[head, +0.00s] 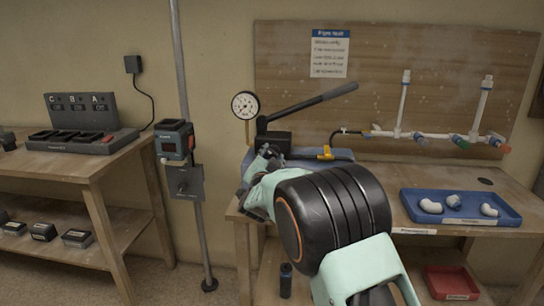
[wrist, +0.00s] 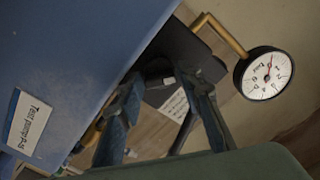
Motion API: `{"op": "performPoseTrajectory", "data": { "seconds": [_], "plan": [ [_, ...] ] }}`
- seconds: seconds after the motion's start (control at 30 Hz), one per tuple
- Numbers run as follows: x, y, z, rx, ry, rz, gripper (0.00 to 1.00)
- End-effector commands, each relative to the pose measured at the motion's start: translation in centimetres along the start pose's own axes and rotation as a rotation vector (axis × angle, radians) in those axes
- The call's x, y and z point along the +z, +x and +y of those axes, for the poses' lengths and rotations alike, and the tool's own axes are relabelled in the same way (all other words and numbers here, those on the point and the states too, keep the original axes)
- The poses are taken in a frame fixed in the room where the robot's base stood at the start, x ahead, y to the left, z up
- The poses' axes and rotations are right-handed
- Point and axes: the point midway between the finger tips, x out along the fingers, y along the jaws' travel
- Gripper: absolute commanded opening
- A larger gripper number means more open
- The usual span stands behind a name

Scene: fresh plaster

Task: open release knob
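The test pump has a blue body (head: 330,154), a black lever handle (head: 310,107) and a round white gauge (head: 245,105). In the wrist view its blue side (wrist: 75,60) fills the upper left, and the gauge (wrist: 264,74) is at the right. My gripper (head: 268,157) is at the left end of the pump, close to its black block. In the wrist view my gripper (wrist: 168,84) has its two fingers apart, with a dark part and a small pale spot between the tips. I cannot make out the release knob or tell whether the fingers touch anything.
A blue tray (head: 409,204) with white pipe fittings is on the bench at right. White pipework (head: 430,134) stands behind it against the board. A grey pole (head: 186,70) with a boxed device (head: 173,142) stands left of the bench. A red bin (head: 452,283) is below.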

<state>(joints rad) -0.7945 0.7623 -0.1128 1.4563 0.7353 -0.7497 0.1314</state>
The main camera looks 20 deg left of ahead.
Motion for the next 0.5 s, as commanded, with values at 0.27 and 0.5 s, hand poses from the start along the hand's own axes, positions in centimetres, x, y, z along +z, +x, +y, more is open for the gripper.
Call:
{"op": "performPoseTrajectory", "data": {
  "seconds": [0.27, 0.5],
  "plan": [
    [0.0, -0.03, -0.01, 0.0, 0.0, 0.0, 0.06],
    [-0.05, -0.03, -0.07, 0.0, -0.039, 0.0, 0.06]
  ]
}}
